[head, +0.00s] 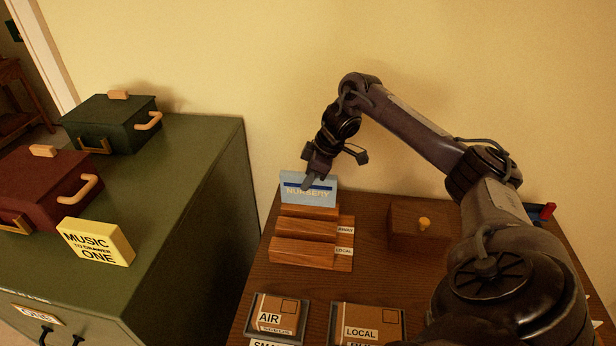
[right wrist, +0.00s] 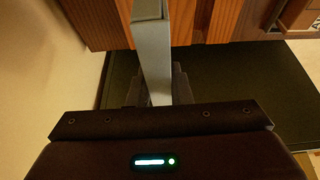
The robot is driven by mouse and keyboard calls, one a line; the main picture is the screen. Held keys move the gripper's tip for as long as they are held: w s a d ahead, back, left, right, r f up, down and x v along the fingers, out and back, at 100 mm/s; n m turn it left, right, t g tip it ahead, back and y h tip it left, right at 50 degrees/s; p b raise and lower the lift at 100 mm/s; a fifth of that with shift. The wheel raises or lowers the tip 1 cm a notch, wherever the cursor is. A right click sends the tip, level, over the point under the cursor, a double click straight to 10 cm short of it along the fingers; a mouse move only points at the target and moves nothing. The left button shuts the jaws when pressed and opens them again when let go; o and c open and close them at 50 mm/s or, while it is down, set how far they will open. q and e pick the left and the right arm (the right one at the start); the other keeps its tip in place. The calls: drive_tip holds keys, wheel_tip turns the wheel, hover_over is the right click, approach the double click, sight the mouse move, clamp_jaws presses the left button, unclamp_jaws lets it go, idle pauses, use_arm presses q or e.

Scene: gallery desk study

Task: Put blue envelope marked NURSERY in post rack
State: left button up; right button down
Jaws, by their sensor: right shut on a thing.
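The blue envelope marked NURSERY (head: 309,194) stands upright at the back step of the wooden post rack (head: 300,252). My right gripper (head: 309,181) is shut on its upper part from above. In the right wrist view, the envelope (right wrist: 153,45) shows edge-on, as a pale strip running from between the fingers (right wrist: 155,92) to the rack's wood (right wrist: 98,22). Its lower edge is at the rack's rear; I cannot tell how deep it sits in the slot. The front steps carry labels, one reading LOCAL. My left gripper is not in view.
Trays with parcels marked AIR (head: 275,318) and LOCAL (head: 368,325) lie in front of the rack. A green cabinet (head: 190,190) with boxes and a yellow MUSIC sign (head: 96,242) stands left.

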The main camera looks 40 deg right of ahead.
sight(309, 203)
drive_tip(key=shift+f+b, duration=2)
drive_tip(key=shift+f, duration=0.1)
drive_tip(key=shift+f+b, duration=0.8)
drive_tip(key=shift+f, duration=1.65)
drive_tip(key=c, duration=1.2)
unclamp_jaws()
drive_tip(key=shift+c, duration=0.2)
drive_tip(key=v, duration=0.7)
drive_tip(key=shift+w+p, duration=0.1)
drive_tip(key=shift+p, duration=0.2)
drive_tip(key=shift+r, duration=0.4)
drive_tip(key=shift+f, duration=0.1)
